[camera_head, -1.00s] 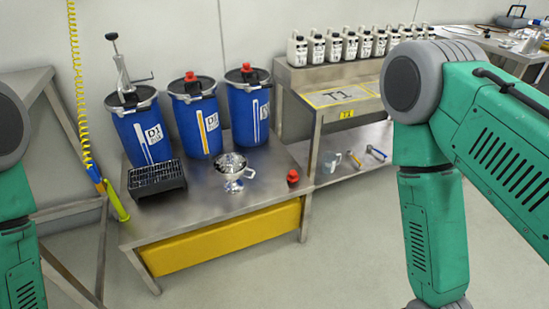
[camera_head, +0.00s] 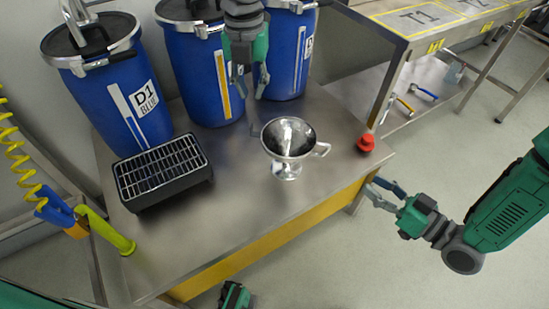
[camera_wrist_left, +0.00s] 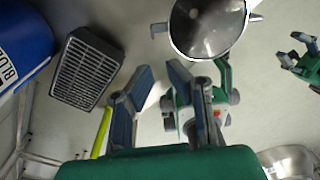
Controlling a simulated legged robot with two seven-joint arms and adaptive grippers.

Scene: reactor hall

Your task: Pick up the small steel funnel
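The small steel funnel (camera_head: 287,143) stands upright on the steel table (camera_head: 235,205), wide mouth up, its handle to the right. It shows large at the top of the left wrist view (camera_wrist_left: 207,28). My left gripper (camera_head: 250,84) is open and empty, fingers downward, in front of the blue drums and just behind and left of the funnel, apart from it. Its two open fingers show in the left wrist view (camera_wrist_left: 160,90), with the funnel beyond them to the upper right. My right gripper (camera_head: 378,194) is open and empty, beyond the table's right front edge.
A black grated tray (camera_head: 163,172) is on the table's left. Blue drums (camera_head: 205,75) line the back. A red cap (camera_head: 365,143) sits right of the funnel. A green-yellow handle (camera_head: 108,232) hangs at the left edge. The table in front of the funnel is clear.

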